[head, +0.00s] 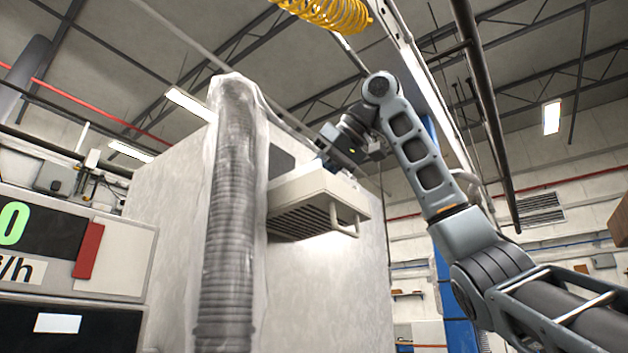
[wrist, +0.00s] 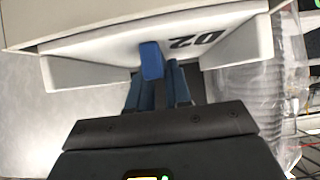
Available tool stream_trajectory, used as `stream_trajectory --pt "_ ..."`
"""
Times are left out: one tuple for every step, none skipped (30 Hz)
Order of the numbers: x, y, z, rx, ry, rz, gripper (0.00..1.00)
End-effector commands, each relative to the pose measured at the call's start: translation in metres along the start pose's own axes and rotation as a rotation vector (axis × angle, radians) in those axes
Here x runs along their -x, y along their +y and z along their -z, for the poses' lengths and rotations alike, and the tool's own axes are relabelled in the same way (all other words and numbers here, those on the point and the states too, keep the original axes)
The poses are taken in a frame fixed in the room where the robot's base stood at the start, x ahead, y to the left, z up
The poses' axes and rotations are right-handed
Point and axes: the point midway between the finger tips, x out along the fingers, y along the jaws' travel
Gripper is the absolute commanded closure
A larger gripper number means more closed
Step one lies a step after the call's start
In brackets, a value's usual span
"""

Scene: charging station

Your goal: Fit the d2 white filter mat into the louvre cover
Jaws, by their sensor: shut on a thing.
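The louvre cover (head: 308,192) is a beige box with dark slats on its underside and a bracket-like handle at its right. It sits against a pale cabinet wall in the head view. My gripper (head: 325,162) is at its upper back edge, with the fingertips largely hidden there. In the wrist view, a white panel marked D2, the filter mat (wrist: 185,44), lies against the beige cover (wrist: 110,22). My gripper (wrist: 157,85) is shut at the mat's edge, by a blue tab (wrist: 151,60). How deep the mat sits cannot be told.
A plastic-wrapped ribbed duct (head: 228,215) stands just left of the cover, and shows close on the right in the wrist view (wrist: 265,90). A display unit (head: 75,250) is at the lower left. A yellow coiled hose (head: 325,12) hangs above.

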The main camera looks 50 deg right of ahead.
Motion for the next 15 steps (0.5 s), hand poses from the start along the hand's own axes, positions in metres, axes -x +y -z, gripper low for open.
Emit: stream_trajectory --pt "-0.0012 -0.0001 -0.0016 0.000 0.000 0.000 1.00" --pt "-0.0016 -0.0001 -0.0022 0.000 0.000 0.000 1.00" --pt "-0.0021 -0.0001 -0.0030 0.000 0.000 0.000 1.00" --pt "-0.0025 -0.0001 -0.0035 0.000 0.000 0.000 1.00" --pt "-0.0029 -0.0001 -0.0041 0.000 0.000 0.000 1.00" --pt "-0.0034 -0.0001 -0.0049 0.000 0.000 0.000 1.00" --pt "-0.0039 -0.0001 -0.0054 0.000 0.000 0.001 1.00" --pt "-0.0042 -0.0001 -0.0060 0.000 0.000 0.000 1.00" --pt "-0.0048 -0.0001 -0.0068 0.000 0.000 0.001 1.00" --pt "-0.0051 -0.0001 -0.0073 0.000 0.000 0.001 1.00" --pt "-0.0056 -0.0001 -0.0079 0.000 0.000 0.001 1.00" --pt "-0.0061 -0.0001 -0.0087 0.000 0.000 0.001 1.00" --pt "-0.0065 -0.0001 -0.0093 0.000 0.000 0.001 1.00" --pt "-0.0068 -0.0001 -0.0098 0.000 0.000 0.000 1.00" --pt "-0.0073 0.0000 -0.0106 0.000 0.000 0.000 1.00"
